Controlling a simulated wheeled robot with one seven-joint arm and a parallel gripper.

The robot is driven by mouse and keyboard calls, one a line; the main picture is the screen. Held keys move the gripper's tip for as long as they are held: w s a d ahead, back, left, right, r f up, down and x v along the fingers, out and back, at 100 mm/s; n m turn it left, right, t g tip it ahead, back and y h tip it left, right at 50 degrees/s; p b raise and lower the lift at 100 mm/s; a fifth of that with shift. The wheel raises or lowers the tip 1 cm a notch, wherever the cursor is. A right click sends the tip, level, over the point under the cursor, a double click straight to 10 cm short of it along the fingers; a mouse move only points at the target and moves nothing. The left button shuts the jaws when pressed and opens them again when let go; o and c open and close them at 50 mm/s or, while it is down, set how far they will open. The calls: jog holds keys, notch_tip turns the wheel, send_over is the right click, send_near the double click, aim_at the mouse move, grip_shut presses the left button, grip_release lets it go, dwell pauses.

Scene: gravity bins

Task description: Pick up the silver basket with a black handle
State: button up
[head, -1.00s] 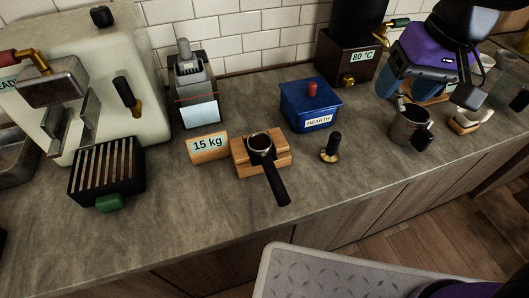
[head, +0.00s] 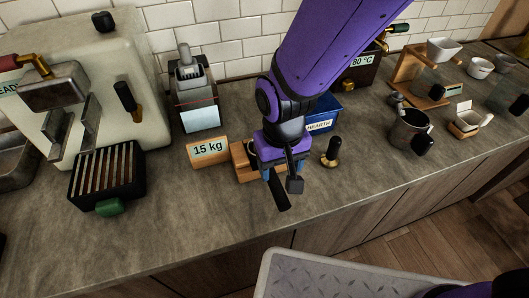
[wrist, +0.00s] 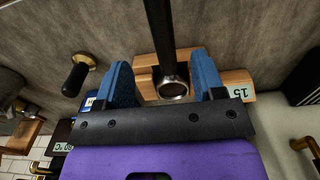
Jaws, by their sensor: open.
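The silver basket with a black handle is a portafilter resting in a wooden block (head: 240,161) on the counter. In the head view my arm hides its basket, and the black handle (head: 278,194) sticks out below my gripper (head: 283,180). In the wrist view the silver basket (wrist: 173,90) and the black handle (wrist: 159,28) show between the two blue fingers of my gripper (wrist: 164,84). The fingers are apart, one on each side of the basket, with a gap on both sides. They do not appear to touch it.
A "15 kg" wooden sign (head: 208,150) stands left of the block. A tamper (head: 331,152) stands to its right, with a blue box (head: 325,112) behind. A black slatted drip tray (head: 107,175) is at left and a metal pitcher (head: 408,130) at right. The counter front is clear.

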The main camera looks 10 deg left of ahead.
aim_at(277, 183)
jog(key=shift+w+a+f, duration=0.15)
jog(key=shift+f, duration=1.85)
jog(key=shift+w+a+f, duration=0.1)
jog(key=shift+f, duration=1.9)
jog(key=c, duration=1)
grip_shut()
